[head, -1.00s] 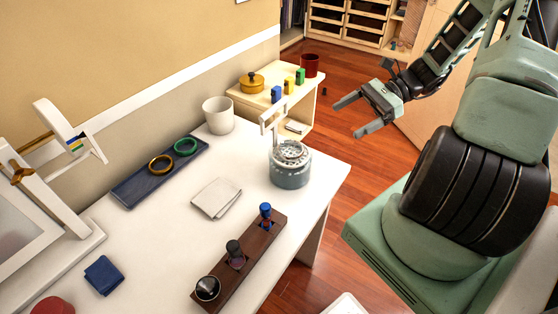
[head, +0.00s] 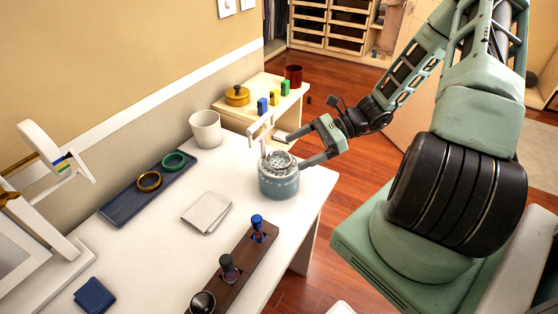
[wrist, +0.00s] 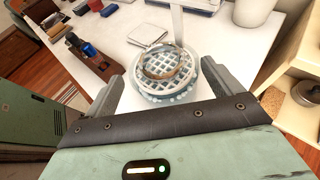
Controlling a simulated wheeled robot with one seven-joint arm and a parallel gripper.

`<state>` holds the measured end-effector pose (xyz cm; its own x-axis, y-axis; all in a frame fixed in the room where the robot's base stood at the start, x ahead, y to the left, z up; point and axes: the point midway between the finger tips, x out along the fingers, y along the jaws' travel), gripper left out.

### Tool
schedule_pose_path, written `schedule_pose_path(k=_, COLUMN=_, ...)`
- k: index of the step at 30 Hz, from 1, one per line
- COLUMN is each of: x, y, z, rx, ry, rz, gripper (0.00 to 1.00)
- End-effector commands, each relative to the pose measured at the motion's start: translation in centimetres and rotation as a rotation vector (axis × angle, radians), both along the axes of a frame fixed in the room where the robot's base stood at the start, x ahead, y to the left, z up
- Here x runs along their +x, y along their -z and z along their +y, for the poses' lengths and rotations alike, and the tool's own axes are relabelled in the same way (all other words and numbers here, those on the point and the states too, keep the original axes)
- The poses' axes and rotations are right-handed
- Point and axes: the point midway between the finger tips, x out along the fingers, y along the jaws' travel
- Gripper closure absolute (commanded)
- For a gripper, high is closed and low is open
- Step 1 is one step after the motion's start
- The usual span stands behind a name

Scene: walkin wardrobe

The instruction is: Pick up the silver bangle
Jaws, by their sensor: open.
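A round blue-grey jar (head: 279,184) with a pale lattice top stands near the table's far right corner. A thin shiny ring, seemingly the silver bangle (wrist: 150,74), lies on the lattice in the wrist view; its reflections look brownish. In the head view it is too small to tell from the lid. My gripper (head: 294,151) is open and empty, at the right of the jar's top. In the wrist view the fingers (wrist: 163,76) stand apart on either side of the jar top. I cannot tell their exact height above it.
A white stand (head: 262,130) rises just behind the jar. A white cup (head: 205,130), a blue tray (head: 120,208) with gold and green bangles, a folded cloth (head: 206,212) and a dark wooden holder (head: 246,257) share the table. A low side table (head: 245,109) stands beyond.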

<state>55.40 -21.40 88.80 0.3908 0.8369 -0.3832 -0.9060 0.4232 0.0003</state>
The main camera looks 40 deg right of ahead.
Motion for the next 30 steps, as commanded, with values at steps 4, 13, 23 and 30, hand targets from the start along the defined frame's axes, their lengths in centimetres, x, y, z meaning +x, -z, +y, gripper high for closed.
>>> schedule_pose_path(k=4, x=0.7, y=0.5, z=1.6, rx=0.005, ry=-0.002, rz=0.000, gripper=0.09)
schedule_pose_path(k=13, x=2.0, y=1.8, z=4.2, rx=0.002, ry=-0.001, rz=-0.001, gripper=0.09)
schedule_pose_path(k=23, x=2.0, y=1.9, z=4.3, rx=0.000, ry=0.000, rz=-0.001, gripper=0.40)
schedule_pose_path(k=30, x=2.0, y=1.9, z=4.3, rx=0.001, ry=0.000, rz=-0.001, gripper=0.61)
